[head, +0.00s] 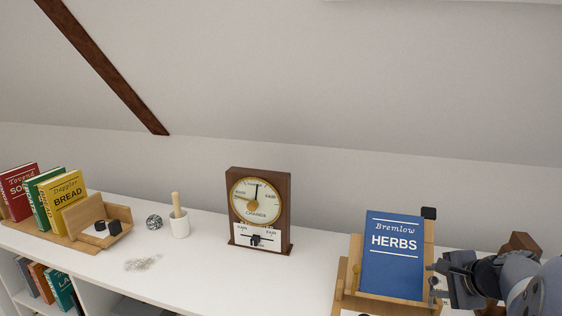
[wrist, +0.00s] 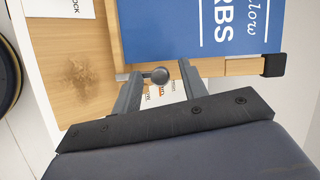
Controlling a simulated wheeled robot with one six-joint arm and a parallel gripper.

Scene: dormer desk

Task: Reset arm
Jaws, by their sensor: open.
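My gripper (head: 435,280) is at the lower right in the head view, beside the right edge of the blue Herbs book (head: 392,258). The book leans upright on a wooden stand (head: 428,243). In the wrist view my gripper (wrist: 160,76) is open, its two fingers apart. A small round grey knob (wrist: 160,75) shows between the fingertips; I cannot tell whether they touch it. The blue book (wrist: 190,28) and the stand's wood (wrist: 85,75) lie beyond the fingers.
A brown clock-like dial (head: 257,210) stands mid-desk. Left of it are a white mortar with pestle (head: 179,222), a patterned ball (head: 154,222), a grey speckled patch (head: 142,264) and a wooden rack (head: 115,218) with several books. White desk between dial and stand is clear.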

